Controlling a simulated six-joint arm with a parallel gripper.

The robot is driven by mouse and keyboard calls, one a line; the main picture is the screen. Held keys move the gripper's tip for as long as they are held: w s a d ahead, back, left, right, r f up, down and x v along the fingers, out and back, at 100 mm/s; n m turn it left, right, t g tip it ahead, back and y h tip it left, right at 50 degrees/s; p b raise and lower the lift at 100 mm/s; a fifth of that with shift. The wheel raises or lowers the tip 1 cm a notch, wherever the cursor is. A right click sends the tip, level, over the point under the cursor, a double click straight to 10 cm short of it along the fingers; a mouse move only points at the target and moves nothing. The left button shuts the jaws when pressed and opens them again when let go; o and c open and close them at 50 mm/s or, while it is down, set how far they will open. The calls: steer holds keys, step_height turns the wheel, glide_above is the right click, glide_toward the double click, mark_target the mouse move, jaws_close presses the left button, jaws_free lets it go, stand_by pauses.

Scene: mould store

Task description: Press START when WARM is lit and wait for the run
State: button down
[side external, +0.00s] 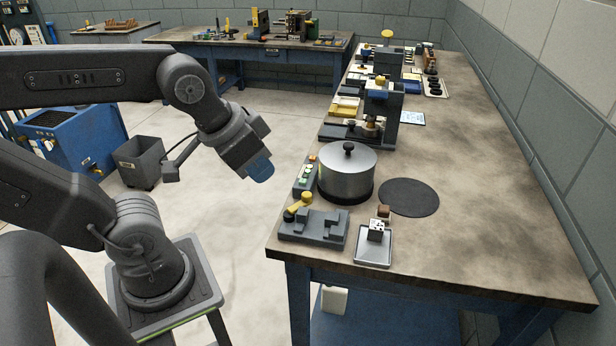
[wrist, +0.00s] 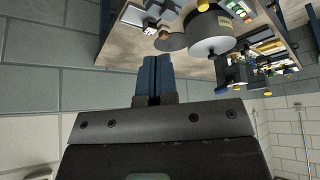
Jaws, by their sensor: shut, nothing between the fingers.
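A small grey control box (side external: 305,176) with several pale and green buttons or lamps stands at the bench's left edge, against a silver lidded pot (side external: 346,172). Its lettering is too small to read, so I cannot tell which is START or whether WARM is lit. The pot has a black knob and dark base; it also shows in the wrist view (wrist: 208,36), where a yellow label is on its side. My gripper (side external: 261,171) has blue fingers, shut and empty, in the air left of the box and apart from it. The fingers also show in the wrist view (wrist: 153,78).
A dark round mat (side external: 409,197) lies right of the pot. A grey fixture with a yellow-knobbed lever (side external: 313,228) and a tray (side external: 361,248) with a dotted white cube are in front. A grey press (side external: 383,105) stands behind. The bench's right side is clear.

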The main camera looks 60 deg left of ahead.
steer(key=m+t+h, duration=0.1)
steer(key=m+t, duration=0.2)
steer(key=m, duration=0.8)
glide_above(303, 182)
step_height(303, 182, down, 7)
steer(key=shift+a+r, duration=0.1)
steer(key=shift+r, duration=0.05)
steer(key=shift+f, duration=4.4)
